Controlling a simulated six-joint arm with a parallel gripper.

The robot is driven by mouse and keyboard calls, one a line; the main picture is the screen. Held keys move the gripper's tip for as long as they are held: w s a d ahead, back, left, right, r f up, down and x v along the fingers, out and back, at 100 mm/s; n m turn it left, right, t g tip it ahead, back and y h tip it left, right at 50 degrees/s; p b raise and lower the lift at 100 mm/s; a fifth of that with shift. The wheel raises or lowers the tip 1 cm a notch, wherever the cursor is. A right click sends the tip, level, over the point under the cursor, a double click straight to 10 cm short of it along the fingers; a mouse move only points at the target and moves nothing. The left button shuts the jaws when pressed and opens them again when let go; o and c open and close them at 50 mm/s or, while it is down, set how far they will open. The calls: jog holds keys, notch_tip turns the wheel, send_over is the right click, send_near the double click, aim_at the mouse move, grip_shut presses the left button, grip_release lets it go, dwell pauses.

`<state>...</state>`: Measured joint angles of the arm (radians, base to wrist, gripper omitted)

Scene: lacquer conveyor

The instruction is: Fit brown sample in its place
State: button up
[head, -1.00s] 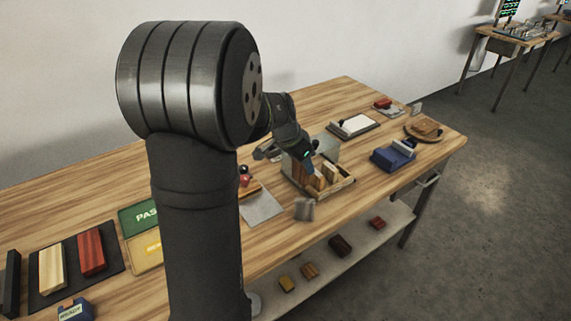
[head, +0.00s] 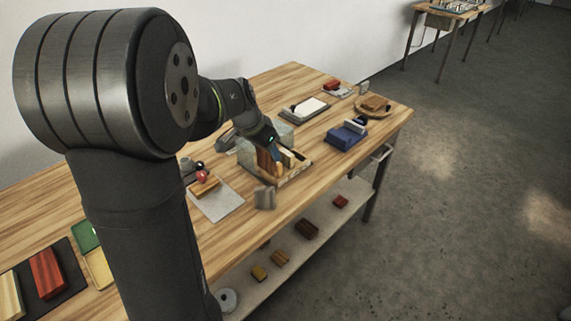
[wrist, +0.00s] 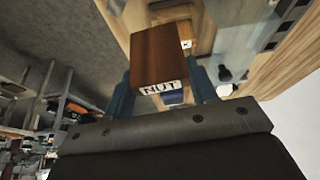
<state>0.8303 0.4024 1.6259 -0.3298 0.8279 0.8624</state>
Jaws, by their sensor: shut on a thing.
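The brown sample (wrist: 160,58) is a dark reddish-brown wood block with a white "NUT" label on its near end in the wrist view. My gripper (wrist: 163,88) is shut on it, with a blue finger on each side. In the head view my gripper (head: 274,146) is over the wooden rack (head: 297,171), which holds upright wood blocks. A brown block (head: 264,161) shows at the gripper there. Whether the sample touches the rack is unclear. Its lower end and the slot are hidden.
A clear panel (head: 281,131) stands behind the rack. A small grey block (head: 265,198) stands before it, near the table edge. A blue box (head: 346,138) and a round wooden plate (head: 386,108) are to the right. A grey mat (head: 222,203) lies to the left.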

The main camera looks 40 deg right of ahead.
jog(key=shift+d, duration=0.15)
jog(key=s+d, duration=0.4)
jog(key=d, duration=0.4)
jog(key=s+d, duration=0.4)
jog(key=d, duration=0.5)
jog(key=shift+m, duration=0.4)
jog(key=shift+w+a+f, duration=0.1)
jog(key=shift+w+f, duration=1.6)
jog(key=shift+w, duration=0.2)
jog(key=shift+w+a+f, duration=0.1)
jog(key=shift+w+f, duration=1.55)
jog(key=shift+w, duration=0.25)
jog(key=shift+w+a+f, duration=0.1)
jog(key=shift+w+f, duration=1.6)
jog(key=shift+w, duration=0.2)
jog(key=shift+f, duration=0.15)
jog(key=o, duration=0.7)
